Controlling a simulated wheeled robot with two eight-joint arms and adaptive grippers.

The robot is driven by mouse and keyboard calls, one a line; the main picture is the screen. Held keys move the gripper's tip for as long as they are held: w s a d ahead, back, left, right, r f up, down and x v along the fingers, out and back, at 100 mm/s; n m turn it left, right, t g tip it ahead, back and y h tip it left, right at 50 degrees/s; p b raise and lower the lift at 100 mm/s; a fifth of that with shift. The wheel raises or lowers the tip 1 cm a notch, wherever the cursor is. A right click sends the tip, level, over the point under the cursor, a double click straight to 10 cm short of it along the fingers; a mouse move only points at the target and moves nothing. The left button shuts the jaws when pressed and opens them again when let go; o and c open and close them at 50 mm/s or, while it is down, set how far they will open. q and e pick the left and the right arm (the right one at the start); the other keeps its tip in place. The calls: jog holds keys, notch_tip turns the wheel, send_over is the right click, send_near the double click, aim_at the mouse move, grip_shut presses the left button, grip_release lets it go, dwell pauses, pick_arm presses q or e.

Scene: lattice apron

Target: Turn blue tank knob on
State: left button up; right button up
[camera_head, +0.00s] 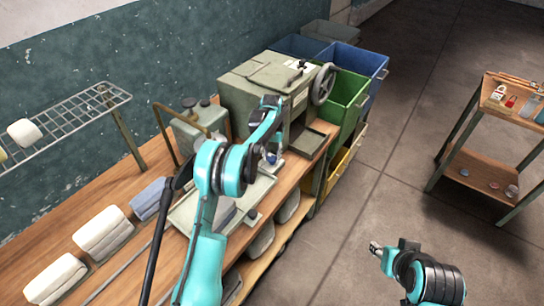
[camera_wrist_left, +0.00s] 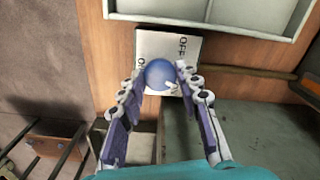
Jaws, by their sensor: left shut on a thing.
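The blue tank knob (camera_wrist_left: 158,74) is a round blue dial on a white plate (camera_wrist_left: 190,45) in the left wrist view. The plate reads OFF at its upper right; other lettering at its left is partly covered by a finger. A small pale mark shows at the knob's lower right. My left gripper (camera_wrist_left: 160,68) is shut on the knob, one finger on each side. In the head view the knob (camera_head: 271,158) is a small blue spot beside my left gripper. My right gripper (camera_head: 375,248) hangs over the floor at lower right, far from the knob; its jaw state is unclear.
A grey-green machine (camera_head: 262,82) with a handwheel (camera_head: 323,84) stands behind the knob. A shallow grey tray (camera_head: 180,212) and folded cloth stacks (camera_head: 103,232) lie on the wooden bench. Green (camera_head: 346,103) and blue bins stand beyond it. A small shelf table (camera_head: 490,165) is at right.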

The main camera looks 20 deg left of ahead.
aim_at(272, 158)
pick_arm(q)
jog(key=shift+m, duration=1.7)
jog(key=o, duration=1.2)
jog(key=shift+c, duration=0.2)
notch_tip(272, 158, up, 12)
